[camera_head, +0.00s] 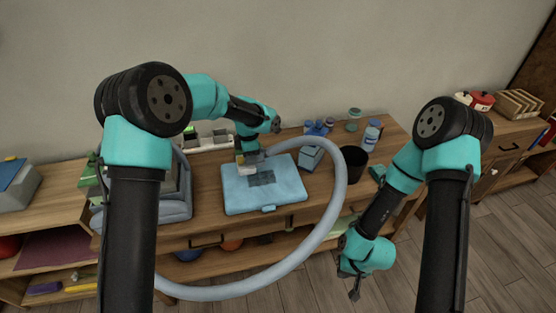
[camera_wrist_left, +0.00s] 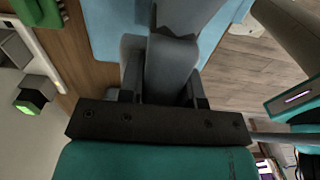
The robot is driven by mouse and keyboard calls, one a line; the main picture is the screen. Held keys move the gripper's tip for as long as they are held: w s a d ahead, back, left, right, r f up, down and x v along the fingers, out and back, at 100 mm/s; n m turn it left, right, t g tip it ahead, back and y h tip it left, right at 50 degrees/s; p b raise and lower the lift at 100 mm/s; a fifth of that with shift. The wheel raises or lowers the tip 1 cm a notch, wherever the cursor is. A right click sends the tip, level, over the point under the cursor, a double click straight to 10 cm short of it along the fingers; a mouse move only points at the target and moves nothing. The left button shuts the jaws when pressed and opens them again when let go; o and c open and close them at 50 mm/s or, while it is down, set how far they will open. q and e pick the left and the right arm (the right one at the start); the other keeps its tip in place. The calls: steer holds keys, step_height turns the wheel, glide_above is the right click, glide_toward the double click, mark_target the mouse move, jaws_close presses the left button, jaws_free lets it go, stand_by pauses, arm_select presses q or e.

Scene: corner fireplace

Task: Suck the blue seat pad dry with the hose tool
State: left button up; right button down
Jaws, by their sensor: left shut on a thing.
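The blue seat pad (camera_head: 285,192) lies flat on the wooden table, with a darker patch (camera_head: 262,178) near its middle. My left gripper (camera_head: 247,157) is over the pad's back edge, shut on the grey hose tool (camera_wrist_left: 172,70). The tool's head is low over the pad near the dark patch; I cannot tell whether it touches. The pale hose (camera_head: 335,195) loops right and forward from the tool. In the left wrist view, part of the blue pad (camera_wrist_left: 222,30) shows beyond the tool. My right gripper (camera_head: 354,287) hangs in front of the table, away from the pad; its jaws are too small to read.
A dark cup (camera_head: 352,163), blue-capped bottles (camera_head: 371,134) and a blue container (camera_head: 312,152) stand right of the pad. A grey-blue bin-like object (camera_head: 175,200) is on the left. The hose hangs over the table's front edge. Bare tabletop shows around the pad.

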arm_select(q)
steer(key=shift+w+a+r, duration=0.1)
stand_by(0.5)
steer(key=m, duration=0.3)
steer(key=shift+m, duration=0.4)
steer(key=m, duration=1.4)
steer(key=shift+f, duration=0.3)
